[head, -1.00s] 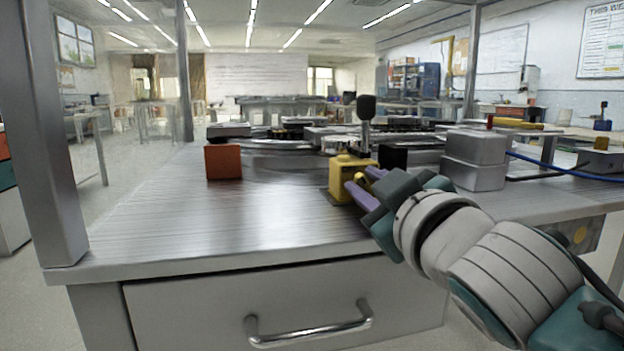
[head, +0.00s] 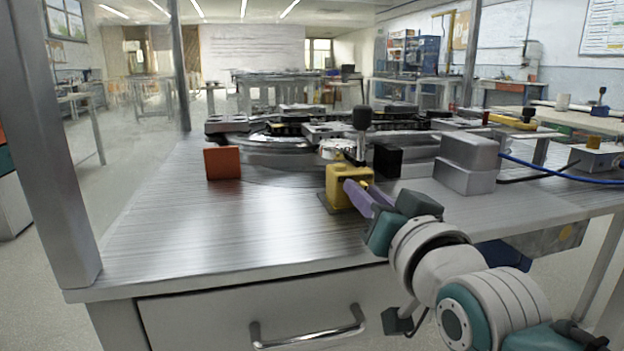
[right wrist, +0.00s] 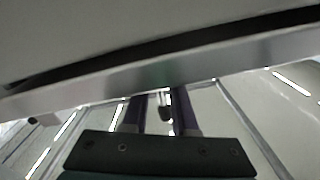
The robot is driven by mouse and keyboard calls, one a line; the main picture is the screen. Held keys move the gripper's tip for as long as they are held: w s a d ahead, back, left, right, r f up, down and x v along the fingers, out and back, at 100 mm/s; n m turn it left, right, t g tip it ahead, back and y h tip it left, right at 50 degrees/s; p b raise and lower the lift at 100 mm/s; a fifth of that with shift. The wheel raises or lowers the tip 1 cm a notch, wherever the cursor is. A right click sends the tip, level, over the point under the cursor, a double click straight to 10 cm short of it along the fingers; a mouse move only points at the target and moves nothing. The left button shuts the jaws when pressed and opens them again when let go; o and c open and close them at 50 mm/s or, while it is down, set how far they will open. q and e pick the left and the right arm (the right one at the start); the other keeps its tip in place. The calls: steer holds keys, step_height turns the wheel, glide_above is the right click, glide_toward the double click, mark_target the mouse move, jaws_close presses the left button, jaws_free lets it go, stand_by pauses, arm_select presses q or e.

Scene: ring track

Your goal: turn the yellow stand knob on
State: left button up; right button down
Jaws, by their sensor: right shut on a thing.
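The yellow stand (head: 346,188) is upright on the metal tabletop, near the front edge and right of centre in the head view. My right gripper (head: 362,196) reaches it from the front right, with its purple fingers at the stand's near right face. In the head view the fingers hide the knob. In the right wrist view, a small dark knob with a pale shaft (right wrist: 164,110) shows between the two purple fingers of my right gripper (right wrist: 160,118), which is shut on it. Which way the knob is turned cannot be told. My left gripper is not in view.
An orange block (head: 222,163) stands to the left, a black block (head: 387,160) just behind right of the stand. Grey boxes (head: 467,162) sit farther right, with a blue cable (head: 560,174). The ring track (head: 275,140) lies behind. The tabletop's front left is clear.

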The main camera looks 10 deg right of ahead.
steer(key=m+p, duration=0.1)
steer(key=m, duration=0.1)
steer(key=shift+d+r+m, duration=0.1)
steer(key=shift+m, duration=1.4)
steer(key=c, duration=0.9)
jaws_free()
steer(key=shift+c, duration=0.2)
steer(key=shift+p, duration=0.3)
